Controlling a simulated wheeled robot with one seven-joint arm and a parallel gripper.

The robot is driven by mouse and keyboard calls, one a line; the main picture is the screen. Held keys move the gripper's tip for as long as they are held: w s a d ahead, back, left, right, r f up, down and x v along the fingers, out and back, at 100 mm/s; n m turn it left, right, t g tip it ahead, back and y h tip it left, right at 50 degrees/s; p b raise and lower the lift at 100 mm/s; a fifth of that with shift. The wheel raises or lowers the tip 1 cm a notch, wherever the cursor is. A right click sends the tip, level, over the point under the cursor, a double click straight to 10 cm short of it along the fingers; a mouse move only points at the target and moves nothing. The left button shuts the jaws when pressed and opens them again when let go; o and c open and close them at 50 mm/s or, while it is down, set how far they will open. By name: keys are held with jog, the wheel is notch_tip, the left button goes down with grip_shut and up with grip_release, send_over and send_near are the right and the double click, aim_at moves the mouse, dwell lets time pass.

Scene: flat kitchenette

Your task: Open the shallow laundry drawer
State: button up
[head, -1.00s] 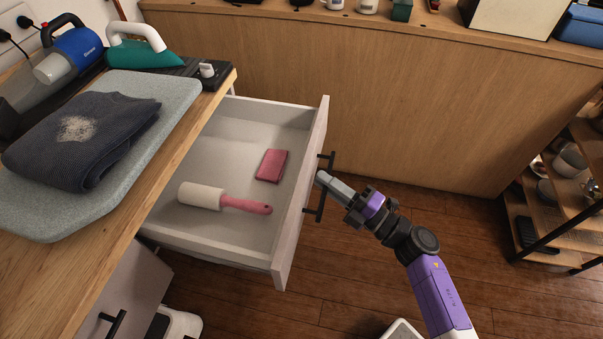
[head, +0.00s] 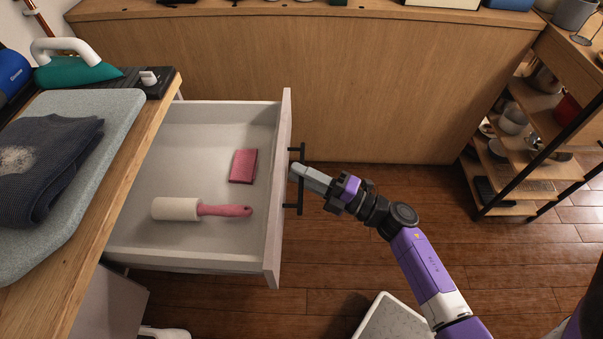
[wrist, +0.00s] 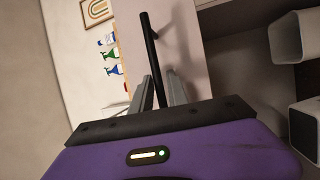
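The shallow white drawer (head: 200,125) stands well out from under the wooden worktop, with its inside in full view. A dark bar handle (head: 299,196) is on its front panel; it also shows in the wrist view (wrist: 149,40). My gripper (head: 298,171) is at the middle of the handle, coming from the right. In the wrist view my gripper's fingers (wrist: 160,85) lie on either side of the bar and appear closed on it. The fingertips' exact contact is hard to see.
A lint roller (head: 190,209) and a pink folded item (head: 243,166) lie in the drawer. An ironing pad (head: 90,180) with a dark cloth is on the worktop. A white-topped item (head: 395,318) stands on the floor near my arm. Shelves (head: 530,185) stand right; floor between is clear.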

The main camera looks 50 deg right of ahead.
jog(key=b+v, duration=0.1)
jog(key=v, duration=0.6)
jog(key=shift+s, duration=0.4)
jog(key=shift+d+f, duration=0.15)
